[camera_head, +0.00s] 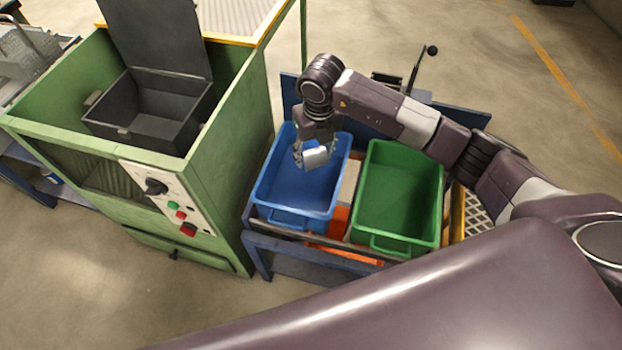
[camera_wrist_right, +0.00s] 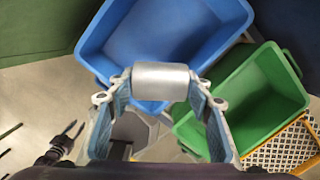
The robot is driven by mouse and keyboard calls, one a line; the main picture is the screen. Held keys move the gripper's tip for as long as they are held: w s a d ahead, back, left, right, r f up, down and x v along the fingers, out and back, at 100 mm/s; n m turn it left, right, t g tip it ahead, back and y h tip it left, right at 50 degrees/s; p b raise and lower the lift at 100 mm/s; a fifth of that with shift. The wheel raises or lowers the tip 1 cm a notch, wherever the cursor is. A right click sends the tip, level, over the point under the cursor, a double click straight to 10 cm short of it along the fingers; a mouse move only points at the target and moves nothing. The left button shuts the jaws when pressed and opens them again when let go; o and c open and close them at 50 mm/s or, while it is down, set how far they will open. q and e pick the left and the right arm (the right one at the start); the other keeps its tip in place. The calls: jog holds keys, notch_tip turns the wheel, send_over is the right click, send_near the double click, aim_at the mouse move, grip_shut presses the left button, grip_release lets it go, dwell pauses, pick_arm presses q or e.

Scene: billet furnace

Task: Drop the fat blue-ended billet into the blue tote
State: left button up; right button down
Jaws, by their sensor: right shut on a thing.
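A fat silver billet (camera_head: 316,157) is held between the fingers of my right gripper (camera_head: 313,152). The right wrist view shows the billet (camera_wrist_right: 161,80) lying crosswise between both fingertips (camera_wrist_right: 160,84); the colour of its ends is hidden by the fingers. In the head view the gripper and billet are over the blue tote (camera_head: 295,196). The blue tote (camera_wrist_right: 170,32) also shows beyond the billet in the wrist view, and its visible floor is empty.
An empty green tote (camera_head: 400,200) stands right of the blue tote on the same blue-framed stand (camera_head: 262,240). A green furnace cabinet (camera_head: 225,160) with an open dark box (camera_head: 150,115) stands close on the left. A yellow-edged grate (camera_head: 476,212) lies at the right.

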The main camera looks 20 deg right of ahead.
jog(key=w+r+m+h, duration=0.1)
jog(key=w+m, duration=0.4)
jog(key=m, duration=0.5)
notch_tip(320, 180, down, 6)
jog(key=b, duration=0.4)
jog(key=shift+s, duration=0.15)
jog(key=shift+a, duration=0.1)
jog(key=c, duration=1)
grip_release()
jog(key=shift+s, duration=0.1)
jog(key=shift+o, duration=0.4)
jog(key=shift+s+f, duration=0.1)
jog(key=shift+f, duration=0.1)
notch_tip(320, 180, up, 12)
jog(key=shift+s+a+r, duration=0.15)
jog(key=shift+s+a, duration=0.3)
